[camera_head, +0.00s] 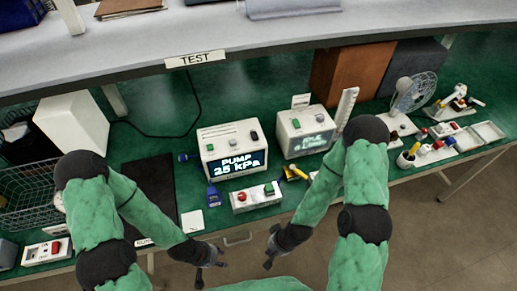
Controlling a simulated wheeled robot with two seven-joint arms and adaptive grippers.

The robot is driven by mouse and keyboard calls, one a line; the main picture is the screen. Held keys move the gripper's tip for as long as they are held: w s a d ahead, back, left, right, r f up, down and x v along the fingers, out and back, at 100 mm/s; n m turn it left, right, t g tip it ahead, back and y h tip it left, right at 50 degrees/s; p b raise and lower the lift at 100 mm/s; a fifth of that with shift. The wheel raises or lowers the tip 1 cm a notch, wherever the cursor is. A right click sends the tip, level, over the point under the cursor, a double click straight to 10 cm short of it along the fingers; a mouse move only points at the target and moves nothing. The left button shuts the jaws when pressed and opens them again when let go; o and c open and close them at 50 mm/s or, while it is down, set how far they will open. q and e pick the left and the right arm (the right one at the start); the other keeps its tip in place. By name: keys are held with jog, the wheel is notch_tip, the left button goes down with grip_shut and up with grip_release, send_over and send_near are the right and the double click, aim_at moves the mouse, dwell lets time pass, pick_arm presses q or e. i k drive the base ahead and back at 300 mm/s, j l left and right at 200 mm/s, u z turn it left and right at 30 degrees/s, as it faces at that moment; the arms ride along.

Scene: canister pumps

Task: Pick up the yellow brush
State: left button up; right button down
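A small yellow item (293,173) lies on the green bench mat, just right of the control box with the red and green buttons; it is too small to tell if it is a brush. My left gripper (212,273) is open and empty in front of the bench edge, low in the view. My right gripper (270,249) is also open and empty, left of and nearer than the first yellow item. Neither touches anything.
A pump box reading 25 kPa (233,147) and a second display box (306,131) stand behind the control box (255,198). A blue tool (213,196) lies left of it. A fan (412,93), small parts and trays (488,131) fill the right. A wire basket (27,197) stands left.

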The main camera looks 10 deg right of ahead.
aim_at(417, 144)
jog(key=z, duration=0.45)
jog(key=k+j+z, duration=0.1)
jog(key=z, duration=0.35)
jog(key=k+z, duration=0.1)
jog(key=z, duration=0.8)
